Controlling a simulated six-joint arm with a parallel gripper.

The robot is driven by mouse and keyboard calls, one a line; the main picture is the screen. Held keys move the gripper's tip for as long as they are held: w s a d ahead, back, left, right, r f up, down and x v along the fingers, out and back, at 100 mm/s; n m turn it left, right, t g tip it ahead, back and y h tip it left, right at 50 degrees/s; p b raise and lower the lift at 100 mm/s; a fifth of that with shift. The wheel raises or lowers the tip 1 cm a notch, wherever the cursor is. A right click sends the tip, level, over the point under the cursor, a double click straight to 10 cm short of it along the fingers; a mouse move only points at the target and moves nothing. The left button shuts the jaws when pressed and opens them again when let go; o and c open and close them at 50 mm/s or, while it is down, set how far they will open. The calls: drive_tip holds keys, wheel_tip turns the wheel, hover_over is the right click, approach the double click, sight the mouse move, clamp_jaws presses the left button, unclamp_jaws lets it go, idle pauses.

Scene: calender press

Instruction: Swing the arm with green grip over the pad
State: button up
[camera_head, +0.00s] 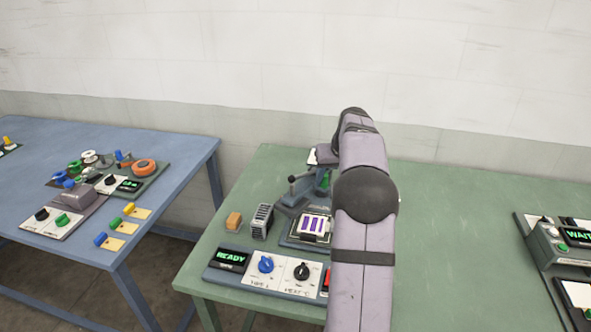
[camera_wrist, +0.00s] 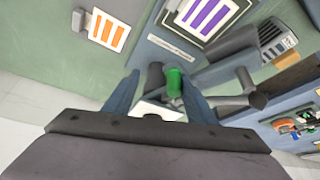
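The press (camera_head: 303,205) stands on the green table, partly hidden behind my arm in the head view. Its green grip (camera_wrist: 174,82) shows upright in the wrist view, beside a grey post (camera_wrist: 155,78). A bit of green (camera_head: 324,181) also shows in the head view. The pad bears a white card with purple stripes (camera_head: 313,226), which also shows at the top of the wrist view (camera_wrist: 208,15); nothing covers it. My gripper (camera_wrist: 157,90) has its two blue-grey fingers apart, with the green grip between them, nearer the right finger. Contact cannot be told.
A control panel (camera_head: 268,272) with a READY display, a blue knob and a black knob lies in front of the press. A grey slotted block (camera_head: 262,221) and an orange block (camera_head: 234,221) stand left of it. An orange-striped card (camera_wrist: 109,32) shows in the wrist view.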

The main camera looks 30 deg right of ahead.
drive_tip(key=shift+s+d+f, duration=0.1)
drive_tip(key=shift+f, duration=0.1)
drive_tip(key=shift+s+d+p, duration=0.15)
drive_tip(key=shift+d+p, duration=0.25)
drive_tip(key=shift+d, duration=0.1)
